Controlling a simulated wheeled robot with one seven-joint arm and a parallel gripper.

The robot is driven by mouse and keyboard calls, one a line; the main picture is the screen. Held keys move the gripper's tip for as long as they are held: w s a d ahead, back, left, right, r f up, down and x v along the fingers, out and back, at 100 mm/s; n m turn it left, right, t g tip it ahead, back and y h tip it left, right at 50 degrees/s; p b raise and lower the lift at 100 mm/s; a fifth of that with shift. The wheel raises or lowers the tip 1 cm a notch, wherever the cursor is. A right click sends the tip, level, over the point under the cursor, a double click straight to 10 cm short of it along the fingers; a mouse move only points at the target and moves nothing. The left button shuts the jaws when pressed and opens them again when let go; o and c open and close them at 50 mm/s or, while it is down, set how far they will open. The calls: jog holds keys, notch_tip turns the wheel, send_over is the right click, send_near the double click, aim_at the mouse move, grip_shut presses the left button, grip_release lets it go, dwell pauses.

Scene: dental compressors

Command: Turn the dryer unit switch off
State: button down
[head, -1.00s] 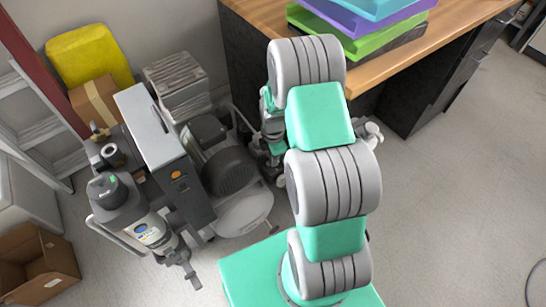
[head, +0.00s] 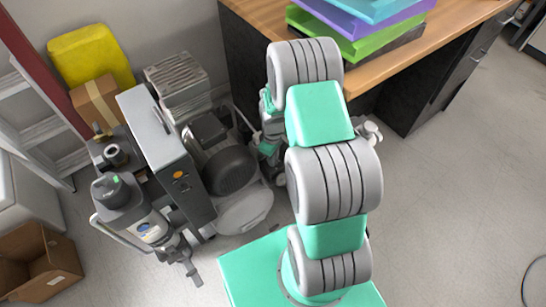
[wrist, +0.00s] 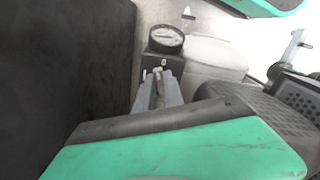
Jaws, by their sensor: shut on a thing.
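A tall grey cabinet, which looks like the dryer unit (head: 165,150), stands among the compressor parts at left in the head view. An orange round knob (head: 181,174) is on its dark front. My gripper (wrist: 157,92) is in the wrist view, its narrow grey fingers close together on a small light part (wrist: 157,75). This part is at a dark block (wrist: 150,63) below a round pressure gauge (wrist: 166,39). I cannot tell whether it is the switch. In the head view my arm hides most of the gripper, which is right of the cabinet, apart from the orange knob.
A dark compressor motor (head: 230,170) and a grey cylinder unit (head: 130,208) stand close by. A large dark surface (wrist: 60,70) fills the left of the wrist view. A wooden desk (head: 390,72) with coloured trays is behind my arm. Open floor lies at right.

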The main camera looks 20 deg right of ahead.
jog(key=shift+a+m, duration=0.1)
jog(key=shift+m, duration=2.2)
jog(key=c, duration=1.4)
grip_release()
jog(key=shift+c, duration=0.2)
notch_tip(320, 180, up, 8)
jog(key=shift+f+p, duration=0.1)
jog(key=shift+p, duration=0.85)
